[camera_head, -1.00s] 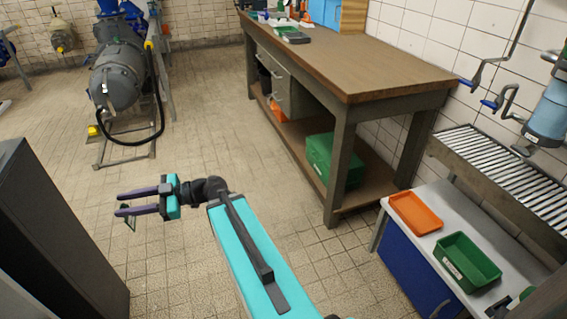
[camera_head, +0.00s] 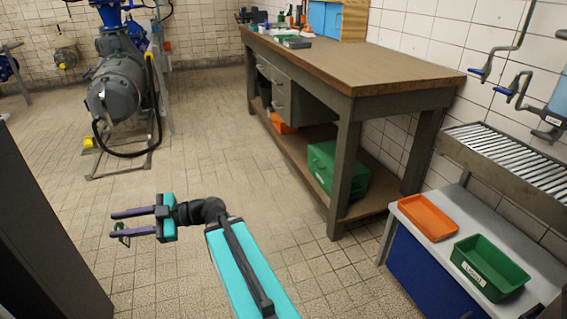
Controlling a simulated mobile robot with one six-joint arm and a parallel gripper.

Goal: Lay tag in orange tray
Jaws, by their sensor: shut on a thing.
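The orange tray (camera_head: 428,217) lies on a low white-topped cabinet at the right, and looks empty. My gripper (camera_head: 118,224) is at the lower left, above the tiled floor and far from the tray. The tag's face and details are too small to tell.
A green bin (camera_head: 489,267) stands next to the tray on the white cabinet top (camera_head: 455,233). A wooden workbench (camera_head: 350,65) stands between the open floor and the back wall. A slatted metal rack (camera_head: 510,155) is above the cabinet. A dark cabinet (camera_head: 40,240) is at the left.

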